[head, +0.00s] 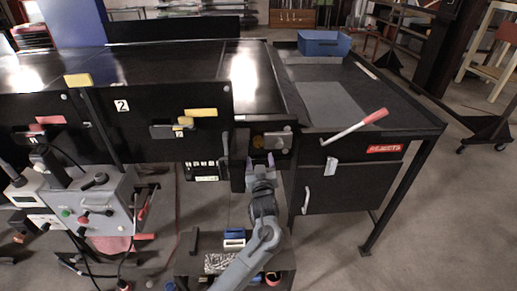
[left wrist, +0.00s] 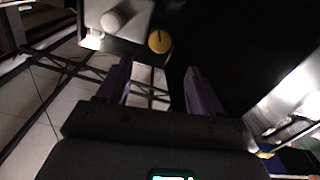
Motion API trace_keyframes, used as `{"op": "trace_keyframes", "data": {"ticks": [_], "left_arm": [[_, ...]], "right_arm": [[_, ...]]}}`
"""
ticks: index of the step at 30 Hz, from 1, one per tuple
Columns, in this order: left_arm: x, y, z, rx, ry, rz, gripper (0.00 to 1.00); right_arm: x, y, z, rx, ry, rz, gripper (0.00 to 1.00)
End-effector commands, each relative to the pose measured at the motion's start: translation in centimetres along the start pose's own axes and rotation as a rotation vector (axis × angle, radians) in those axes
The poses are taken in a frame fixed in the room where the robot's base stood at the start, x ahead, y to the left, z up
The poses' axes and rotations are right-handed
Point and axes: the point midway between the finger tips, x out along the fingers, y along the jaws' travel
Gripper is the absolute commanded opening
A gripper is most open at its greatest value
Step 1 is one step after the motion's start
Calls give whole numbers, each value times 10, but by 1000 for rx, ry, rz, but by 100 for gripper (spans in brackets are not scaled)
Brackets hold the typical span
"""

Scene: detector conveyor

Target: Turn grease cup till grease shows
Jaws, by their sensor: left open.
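A round brass-yellow cap, which looks like the grease cup (left wrist: 160,41), sits on a dark block in the left wrist view, just beyond the gap between my fingertips. In the head view a small yellow spot (head: 257,142) shows at the same place, under the conveyor's end. My left gripper (head: 261,162) is just below it, pointing up. Its two purple fingers stand wide apart in the left wrist view (left wrist: 158,78), with nothing between them. The fingers appear apart from the cap. I cannot make out any grease. My right gripper is not in view.
A pale rounded knob (left wrist: 113,20) is left of the cap. A red-handled lever (head: 355,127) and a rejects cabinet (head: 345,182) stand at the right. A low dark bench (head: 283,262) with small items is below my arm.

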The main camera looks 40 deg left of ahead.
Motion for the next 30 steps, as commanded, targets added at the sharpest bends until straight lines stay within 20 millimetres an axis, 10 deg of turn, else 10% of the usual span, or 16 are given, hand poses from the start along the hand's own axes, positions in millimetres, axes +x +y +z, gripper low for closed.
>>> {"op": "trace_keyframes", "data": {"ticks": [15,30], "left_arm": [[76,0,0,2,-1,2,66],[88,0,0,0,-2,2,66]], "right_arm": [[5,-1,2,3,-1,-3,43],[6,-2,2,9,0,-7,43]]}}
